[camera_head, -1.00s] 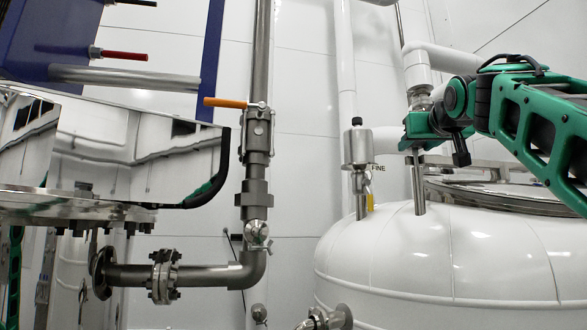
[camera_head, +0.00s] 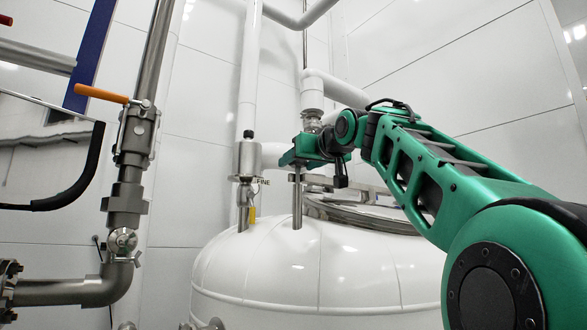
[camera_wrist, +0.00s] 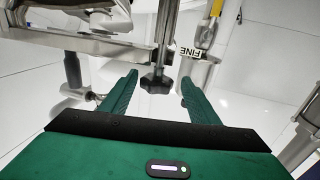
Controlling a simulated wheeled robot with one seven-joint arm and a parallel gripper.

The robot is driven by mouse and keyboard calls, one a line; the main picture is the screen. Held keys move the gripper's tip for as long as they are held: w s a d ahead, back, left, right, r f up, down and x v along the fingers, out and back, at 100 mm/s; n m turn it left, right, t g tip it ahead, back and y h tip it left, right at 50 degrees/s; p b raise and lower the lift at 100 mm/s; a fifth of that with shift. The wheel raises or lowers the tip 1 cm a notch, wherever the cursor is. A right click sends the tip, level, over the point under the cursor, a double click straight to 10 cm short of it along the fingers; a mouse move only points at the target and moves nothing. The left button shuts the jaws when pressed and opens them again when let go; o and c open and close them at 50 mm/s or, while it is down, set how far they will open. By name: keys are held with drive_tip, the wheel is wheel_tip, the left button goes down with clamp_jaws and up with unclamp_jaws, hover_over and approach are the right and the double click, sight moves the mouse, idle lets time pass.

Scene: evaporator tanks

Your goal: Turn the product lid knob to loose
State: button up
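The knob (camera_wrist: 158,82) is a dark, lobed piece on the end of a grey rod in the wrist view. My gripper (camera_wrist: 158,77) is open. Its two green fingers lie to the left and right of the knob in the picture, with gaps on both sides. How deep the knob sits between them I cannot tell. The white tank (camera_head: 320,262) has a round metal lid (camera_head: 365,218) on top, partly behind my arm. In the head view my green gripper is above the tank's left part, by a steel post (camera_head: 297,205); the knob cannot be made out there.
A steel fitting with a FINE label (camera_wrist: 190,52) stands close to my right finger in the wrist view. A white pipe (camera_head: 335,88) rises behind my gripper. At the left is a steel pipe with an orange-handled valve (camera_head: 102,94). White wall panels stand behind.

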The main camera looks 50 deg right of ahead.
drive_tip(key=shift+s+d, duration=0.1)
drive_tip(key=v, duration=1)
drive_tip(key=shift+s+a, duration=0.15)
drive_tip(key=shift+a, duration=0.1)
idle(0.4)
